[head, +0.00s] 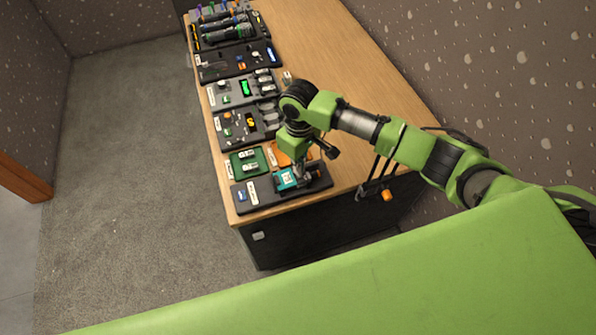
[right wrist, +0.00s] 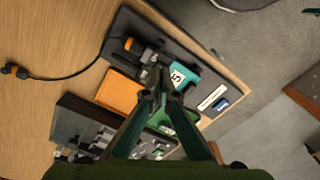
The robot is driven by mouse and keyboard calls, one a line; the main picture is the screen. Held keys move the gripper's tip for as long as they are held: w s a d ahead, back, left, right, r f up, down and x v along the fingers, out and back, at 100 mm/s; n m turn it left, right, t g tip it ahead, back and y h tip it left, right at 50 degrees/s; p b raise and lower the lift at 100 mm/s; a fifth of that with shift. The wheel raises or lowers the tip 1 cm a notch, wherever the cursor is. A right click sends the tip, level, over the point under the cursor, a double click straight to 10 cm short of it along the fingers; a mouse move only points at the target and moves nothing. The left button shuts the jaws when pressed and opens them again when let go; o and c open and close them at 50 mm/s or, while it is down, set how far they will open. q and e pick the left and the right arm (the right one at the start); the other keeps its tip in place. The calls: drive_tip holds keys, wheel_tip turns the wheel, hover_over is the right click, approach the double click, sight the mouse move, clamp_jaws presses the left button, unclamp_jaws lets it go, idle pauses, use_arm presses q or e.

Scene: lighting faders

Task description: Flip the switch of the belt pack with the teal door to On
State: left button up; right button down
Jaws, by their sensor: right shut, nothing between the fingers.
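The belt pack with the teal door (head: 284,180) lies on a dark tray (head: 262,195) at the desk's near end. In the right wrist view the teal door (right wrist: 186,78) carries a white label reading 5. My right gripper (head: 303,176) points down over this pack. In the wrist view its fingertips (right wrist: 160,78) are together and empty, beside the label and over the pack's edge. I cannot tell whether they touch it. The switch and its position cannot be made out, with the fingers covering part of the pack. My left gripper is not in view.
An orange mat (right wrist: 118,92) and a green mat (head: 240,168) lie beside the tray. Dark device panels (head: 240,128) line the desk's left edge. The desk's right side (head: 350,70) is clear.

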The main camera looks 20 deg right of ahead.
drive_tip(key=shift+f+b, duration=0.45)
drive_tip(key=shift+f, duration=0.7)
idle(1.0)
drive_tip(key=shift+s+r, duration=0.1)
drive_tip(key=shift+r+p, duration=0.7)
drive_tip(key=shift+p, duration=0.3)
wheel_tip(320, 180, up, 6)
drive_tip(key=p, duration=0.6)
drive_tip(key=shift+f, duration=0.3)
